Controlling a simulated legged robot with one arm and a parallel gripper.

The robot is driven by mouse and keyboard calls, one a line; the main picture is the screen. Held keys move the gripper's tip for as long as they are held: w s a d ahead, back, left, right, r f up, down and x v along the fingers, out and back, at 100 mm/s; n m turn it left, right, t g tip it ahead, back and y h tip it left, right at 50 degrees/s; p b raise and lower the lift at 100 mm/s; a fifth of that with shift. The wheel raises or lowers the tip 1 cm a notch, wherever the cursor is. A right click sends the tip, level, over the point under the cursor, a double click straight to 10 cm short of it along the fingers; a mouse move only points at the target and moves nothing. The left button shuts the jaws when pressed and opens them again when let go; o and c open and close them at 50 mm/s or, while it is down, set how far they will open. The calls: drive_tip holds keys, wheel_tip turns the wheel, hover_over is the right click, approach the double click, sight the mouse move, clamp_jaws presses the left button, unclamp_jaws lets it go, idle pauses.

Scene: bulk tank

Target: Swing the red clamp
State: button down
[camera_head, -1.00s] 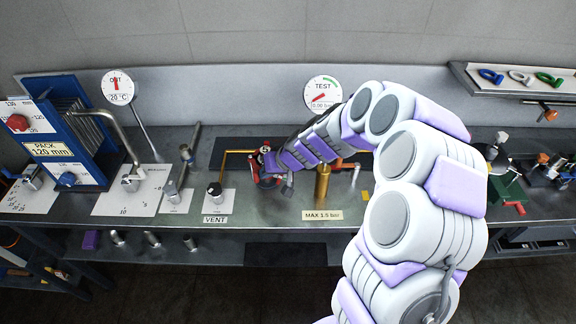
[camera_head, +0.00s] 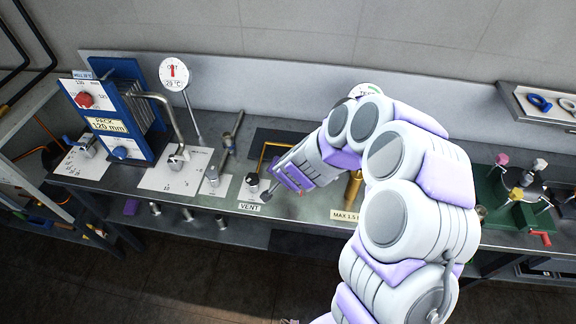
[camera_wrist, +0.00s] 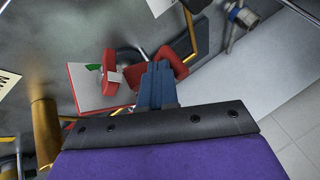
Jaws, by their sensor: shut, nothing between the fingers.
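Red clamp parts show in the wrist view. A bent red piece (camera_wrist: 173,67) lies right beside and partly behind my fingertips, and a red block (camera_wrist: 111,80) with a pale face lies to their left. I cannot tell whether the fingers touch the red piece. My gripper (camera_wrist: 157,84) is shut, with its blue-grey fingers together and nothing between them. In the head view my gripper (camera_head: 267,199) is low over the bench, just right of the VENT knob (camera_head: 252,181). My arm hides the red clamp there.
A brass post (camera_head: 353,188) stands right of my gripper and also shows in the wrist view (camera_wrist: 44,120). The blue plate pack (camera_head: 118,110) and OUT gauge (camera_head: 173,72) are at left. A green fixture (camera_head: 515,205) is at right. My forearm mostly covers the TEST gauge.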

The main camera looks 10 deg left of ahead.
drive_tip(key=m+p, duration=0.1)
drive_tip(key=a+m+h+p, duration=0.1)
drive_tip(key=p, duration=0.1)
drive_tip(key=shift+w+a+r, duration=0.15)
drive_tip(key=shift+w+a, duration=0.05)
drive_tip(key=shift+a, duration=0.2)
